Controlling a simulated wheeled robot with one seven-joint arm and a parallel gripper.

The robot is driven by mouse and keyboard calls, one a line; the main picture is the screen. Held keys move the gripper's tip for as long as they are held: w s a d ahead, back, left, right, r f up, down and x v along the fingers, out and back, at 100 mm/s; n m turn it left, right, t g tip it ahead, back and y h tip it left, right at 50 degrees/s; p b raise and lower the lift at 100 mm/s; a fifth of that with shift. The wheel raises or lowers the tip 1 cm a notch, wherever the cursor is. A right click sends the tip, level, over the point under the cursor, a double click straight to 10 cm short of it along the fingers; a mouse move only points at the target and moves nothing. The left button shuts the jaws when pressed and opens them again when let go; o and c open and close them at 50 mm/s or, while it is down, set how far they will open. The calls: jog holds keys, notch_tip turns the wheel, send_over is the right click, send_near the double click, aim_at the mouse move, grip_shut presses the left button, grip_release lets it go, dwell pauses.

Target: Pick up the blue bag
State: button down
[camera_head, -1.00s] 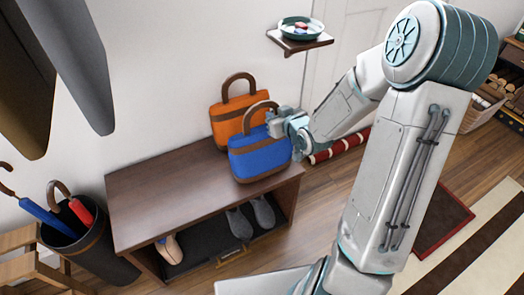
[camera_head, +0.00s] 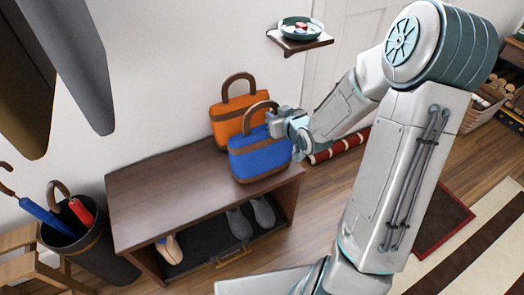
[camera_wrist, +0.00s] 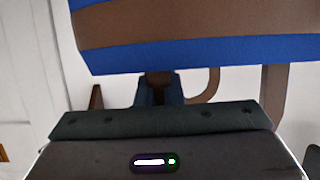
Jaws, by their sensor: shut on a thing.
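The blue bag (camera_head: 260,158) has a brown band, a brown base and a brown arched handle. It stands upright at the right end of the dark wooden bench (camera_head: 165,190), in front of the orange bag (camera_head: 222,112). My gripper (camera_head: 272,122) is at the right side of the blue bag's handle and is shut on it; the exact contact is partly hidden by the fingers. In the wrist view, the blue bag (camera_wrist: 200,50) fills the upper part, with its brown band across it. The gripper's fingers (camera_wrist: 160,90) show below it, around a brown piece.
The orange bag stands close behind the blue one. A small wall shelf (camera_head: 300,43) with a green bowl (camera_head: 301,28) is above right. Shoes (camera_head: 240,222) sit under the bench. An umbrella stand (camera_head: 95,255) is at left. The bench's left part is clear.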

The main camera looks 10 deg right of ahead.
aim_at(274, 105)
jog(key=shift+r, duration=0.15)
jog(key=shift+r+p, duration=0.95)
jog(key=shift+r, duration=0.95)
jog(key=shift+d+r, duration=0.15)
jog(key=shift+r, duration=0.1)
jog(key=s+d+r+p, duration=0.5)
jog(key=s+d+r, duration=0.1)
jog(key=d, duration=0.3)
jog(key=shift+s+r+p, duration=0.25)
jog(key=shift+s+p, duration=0.15)
jog(key=shift+s, duration=0.2)
jog(key=shift+a, duration=0.1)
